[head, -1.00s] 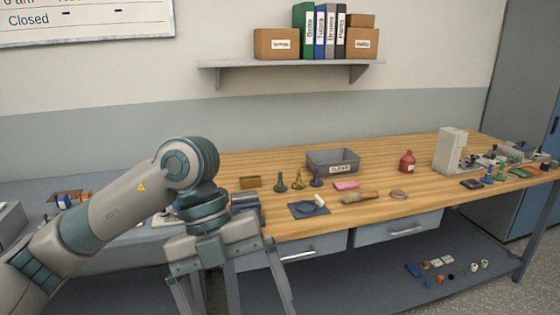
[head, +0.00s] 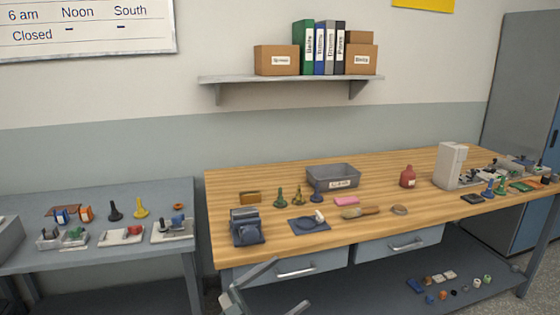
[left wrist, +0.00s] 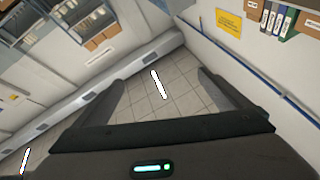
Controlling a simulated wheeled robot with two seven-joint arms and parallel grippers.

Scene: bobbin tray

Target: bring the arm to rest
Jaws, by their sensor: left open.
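My left gripper (head: 291,283) shows at the bottom of the head view, low in front of the wooden bench. Only its fingers and part of its body are in the picture; the rest of the arm is out of view. My right gripper is in neither view.
The wooden bench (head: 376,228) carries a grey bin (head: 333,176), a red bottle (head: 407,177) and several small items. A grey table (head: 100,257) with bobbins stands left. A lower shelf (head: 380,297) holds small parts. The gripper is close to the drawers (head: 296,268).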

